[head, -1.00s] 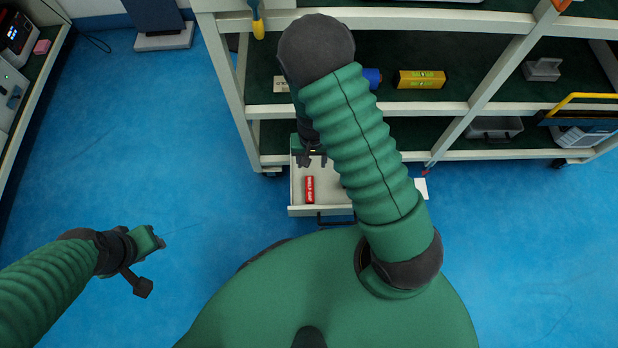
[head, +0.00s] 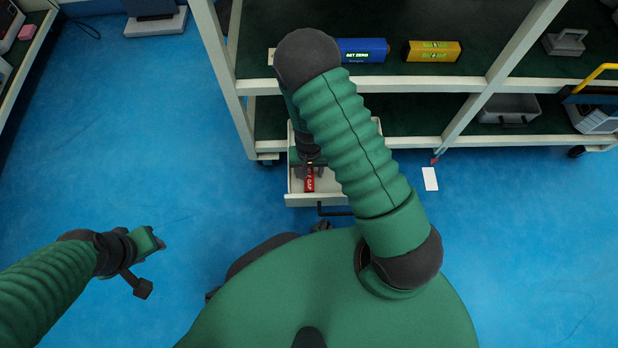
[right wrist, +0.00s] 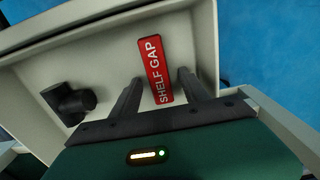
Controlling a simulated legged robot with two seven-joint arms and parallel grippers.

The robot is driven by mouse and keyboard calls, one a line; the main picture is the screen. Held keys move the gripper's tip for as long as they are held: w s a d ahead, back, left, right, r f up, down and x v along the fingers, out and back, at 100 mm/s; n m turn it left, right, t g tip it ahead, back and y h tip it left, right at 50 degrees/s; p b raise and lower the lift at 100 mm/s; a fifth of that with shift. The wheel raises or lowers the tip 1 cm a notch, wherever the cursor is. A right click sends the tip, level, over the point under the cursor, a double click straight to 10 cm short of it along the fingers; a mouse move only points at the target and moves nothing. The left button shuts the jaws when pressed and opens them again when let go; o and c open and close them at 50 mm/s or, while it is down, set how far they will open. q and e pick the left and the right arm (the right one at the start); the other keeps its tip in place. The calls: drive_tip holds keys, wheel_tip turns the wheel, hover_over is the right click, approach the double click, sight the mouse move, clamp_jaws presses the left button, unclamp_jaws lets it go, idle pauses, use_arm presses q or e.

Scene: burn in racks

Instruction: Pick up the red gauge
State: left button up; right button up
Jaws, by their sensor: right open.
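The red gauge (right wrist: 155,70), lettered "SHELF GAP", lies in an open pale drawer (right wrist: 120,45). In the head view the gauge (head: 310,182) shows partly, near the drawer's front (head: 300,201). My right gripper (right wrist: 159,76) is open, with one dark finger on each side of the gauge's lower part; I cannot tell whether they touch it. In the head view my right gripper (head: 308,168) is over the drawer and hides part of the gauge. My left gripper (head: 158,240) is over bare floor at the left; its jaws are too small to read.
A black knob-shaped object (right wrist: 70,102) lies in the drawer beside the left finger. The rack above holds a blue box (head: 362,50) and a yellow box (head: 432,51). A white card (head: 430,179) lies on the floor. Blue floor at left is clear.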

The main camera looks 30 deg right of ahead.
drive_tip(key=shift+r, duration=0.15)
clamp_jaws()
drive_tip(key=shift+r, duration=0.15)
